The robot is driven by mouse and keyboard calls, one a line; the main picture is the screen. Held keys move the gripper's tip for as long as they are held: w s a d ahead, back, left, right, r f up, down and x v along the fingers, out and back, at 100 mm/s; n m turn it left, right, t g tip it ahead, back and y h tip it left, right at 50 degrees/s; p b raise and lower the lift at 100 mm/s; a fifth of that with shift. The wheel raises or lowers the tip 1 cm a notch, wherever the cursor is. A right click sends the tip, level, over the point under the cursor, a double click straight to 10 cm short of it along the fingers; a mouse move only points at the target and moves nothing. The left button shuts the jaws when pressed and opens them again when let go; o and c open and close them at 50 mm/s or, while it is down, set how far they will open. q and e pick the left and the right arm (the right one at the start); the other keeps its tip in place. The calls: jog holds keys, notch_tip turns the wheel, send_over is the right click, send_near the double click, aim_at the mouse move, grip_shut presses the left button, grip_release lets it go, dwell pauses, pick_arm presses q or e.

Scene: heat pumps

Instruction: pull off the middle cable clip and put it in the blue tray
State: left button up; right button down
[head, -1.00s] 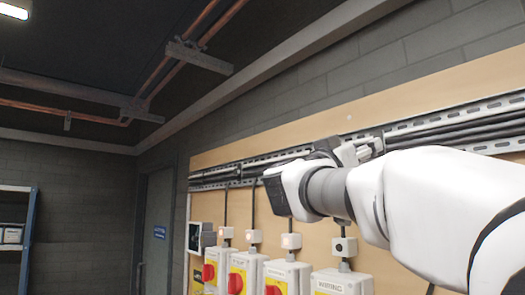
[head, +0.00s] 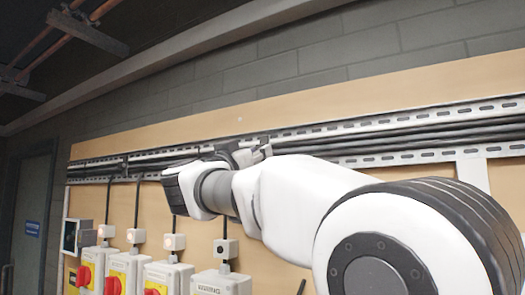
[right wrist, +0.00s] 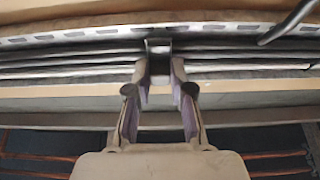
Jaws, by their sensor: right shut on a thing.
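My right gripper (head: 246,154) is up at the cable run on the wall board, mostly hidden behind my own wrist in the head view. In the right wrist view, the fingers of my right gripper (right wrist: 160,75) are closed on a small dark cable clip (right wrist: 159,46). The clip lies across the black cables (right wrist: 80,62). I cannot tell whether it still grips them. My left gripper and the blue tray are not in view.
The cables (head: 400,137) run along slotted metal rails (head: 440,154) on a wooden board (head: 300,118). Below hang several grey switch boxes with red knobs (head: 84,276) and thin vertical cables. A grey wall-mounted box (head: 75,237) and a door (head: 30,225) are at the left.

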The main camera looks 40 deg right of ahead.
jog(key=s+a+b, duration=0.2)
jog(key=a+b, duration=0.1)
jog(key=a, duration=0.4)
jog(key=shift+s, duration=0.4)
dwell(0.6)
jog(key=shift+d+f, duration=0.1)
